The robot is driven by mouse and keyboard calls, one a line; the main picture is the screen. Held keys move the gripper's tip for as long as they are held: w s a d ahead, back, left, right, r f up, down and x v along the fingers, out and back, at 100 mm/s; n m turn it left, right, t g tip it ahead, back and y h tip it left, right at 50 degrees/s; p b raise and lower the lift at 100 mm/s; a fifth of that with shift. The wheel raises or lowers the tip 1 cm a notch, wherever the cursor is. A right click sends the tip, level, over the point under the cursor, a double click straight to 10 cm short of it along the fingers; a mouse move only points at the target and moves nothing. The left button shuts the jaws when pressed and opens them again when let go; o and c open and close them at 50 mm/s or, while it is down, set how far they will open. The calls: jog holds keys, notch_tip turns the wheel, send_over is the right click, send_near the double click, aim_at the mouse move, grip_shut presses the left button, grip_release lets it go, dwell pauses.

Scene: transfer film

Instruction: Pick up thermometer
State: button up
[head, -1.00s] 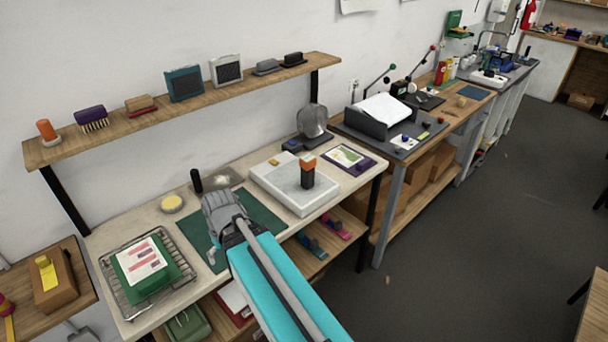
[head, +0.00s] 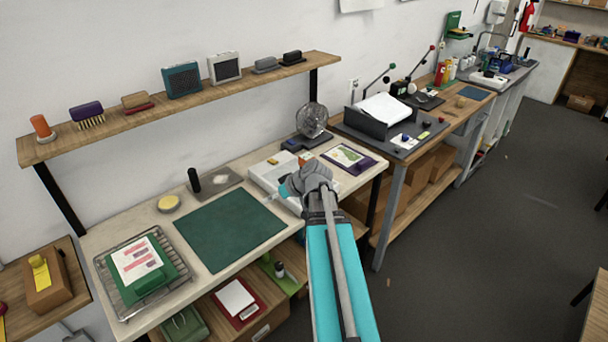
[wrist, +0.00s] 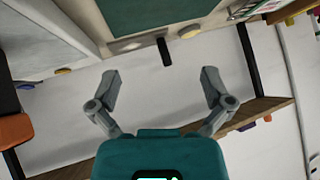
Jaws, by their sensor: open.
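My gripper (head: 306,182) is over the right part of the white slab on the bench in the head view. The wrist view shows its two fingers (wrist: 160,82) spread wide with nothing between them. An orange and black upright thing, which looks like the thermometer, is hidden behind my gripper in the head view. In the wrist view, what appears to be this thermometer (wrist: 12,128) shows at the left edge, cut off by the frame and outside the fingers.
The white slab (head: 262,176) lies under my gripper. A green mat (head: 228,230), black cylinder (head: 194,180), yellow disc (head: 170,203) and wire rack (head: 118,294) are to the left. A fan (head: 312,120) stands behind. A wall shelf (head: 215,98) overhangs the bench's back.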

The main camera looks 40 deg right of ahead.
jog(key=s+d+r+t+h, duration=0.1)
jog(key=d+r+t, duration=0.25)
jog(key=d, duration=0.85)
jog(key=t+h+b, duration=0.2)
jog(key=t+h, duration=0.1)
send_near(311, 158)
jog(key=s, duration=0.2)
jog(key=shift+d+r+m, duration=0.15)
jog(key=shift+d+m, duration=0.15)
jog(key=shift+m, duration=0.1)
jog(key=shift+w, duration=0.1)
jog(key=b+x, duration=0.2)
jog(key=x, duration=0.5)
jog(key=shift+w+a+f, duration=0.15)
jog(key=shift+w+f, duration=0.05)
jog(key=shift+w, duration=0.5)
jog(key=shift+w, duration=0.1)
jog(key=shift+a+b+x, duration=0.15)
jog(key=shift+b+x, duration=0.15)
jog(key=shift+x, duration=0.95)
jog(key=shift+a+b+x, duration=0.1)
jog(key=shift+b+x, duration=0.2)
jog(key=shift+x, duration=0.95)
jog(key=shift+r, duration=0.1)
